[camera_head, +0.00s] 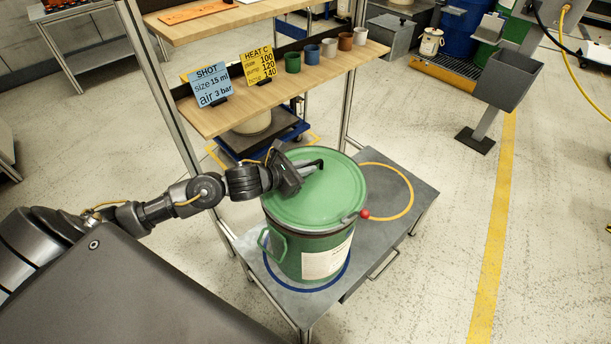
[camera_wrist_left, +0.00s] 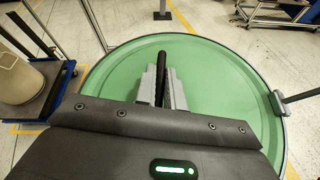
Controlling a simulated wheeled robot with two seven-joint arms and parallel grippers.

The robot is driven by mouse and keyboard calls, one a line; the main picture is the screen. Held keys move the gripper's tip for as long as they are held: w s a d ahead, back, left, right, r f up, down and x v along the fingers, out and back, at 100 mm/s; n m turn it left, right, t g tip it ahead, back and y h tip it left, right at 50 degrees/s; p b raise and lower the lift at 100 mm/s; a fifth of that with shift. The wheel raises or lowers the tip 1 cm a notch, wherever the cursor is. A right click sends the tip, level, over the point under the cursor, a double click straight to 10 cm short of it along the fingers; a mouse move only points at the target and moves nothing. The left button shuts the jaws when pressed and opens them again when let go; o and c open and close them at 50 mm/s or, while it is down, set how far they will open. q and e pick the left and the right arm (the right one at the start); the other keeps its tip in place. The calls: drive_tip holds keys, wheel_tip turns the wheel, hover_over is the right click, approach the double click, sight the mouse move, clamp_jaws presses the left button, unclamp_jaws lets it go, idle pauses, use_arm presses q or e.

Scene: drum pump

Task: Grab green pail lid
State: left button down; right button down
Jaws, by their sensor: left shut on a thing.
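The green pail (camera_head: 311,259) stands upright on a grey table, with a white label on its front. Its green lid (camera_head: 336,201) lies on top of it, with a black handle (camera_head: 309,164) at the lid's middle. My left gripper (camera_head: 300,172) is over the lid and shut on the handle. In the left wrist view the lid (camera_wrist_left: 226,88) fills the middle, and the grey fingers (camera_wrist_left: 163,85) stand on both sides of the black handle. My right gripper is in neither view.
The grey table (camera_head: 413,188) carries a yellow ring, a red knob at the pail's rim and a blue ring around the pail's base. Behind it a wooden shelf (camera_head: 222,116) holds two signs and several small cups. A grey bin (camera_head: 508,82) on a post stands at right.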

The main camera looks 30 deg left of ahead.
sight(314, 188)
use_arm(q)
drive_tip(key=d+r, duration=0.1)
drive_tip(key=s+d+r, duration=0.1)
drive_tip(key=r, duration=0.1)
drive_tip(key=s+d+r, duration=0.1)
drive_tip(key=d+r, duration=0.1)
drive_tip(key=shift+s+r, duration=0.1)
drive_tip(key=shift+r, duration=0.15)
drive_tip(key=s+d+r, duration=0.4)
drive_tip(key=d, duration=0.4)
drive_tip(key=shift+s+r, duration=0.2)
drive_tip(key=shift+s, duration=0.2)
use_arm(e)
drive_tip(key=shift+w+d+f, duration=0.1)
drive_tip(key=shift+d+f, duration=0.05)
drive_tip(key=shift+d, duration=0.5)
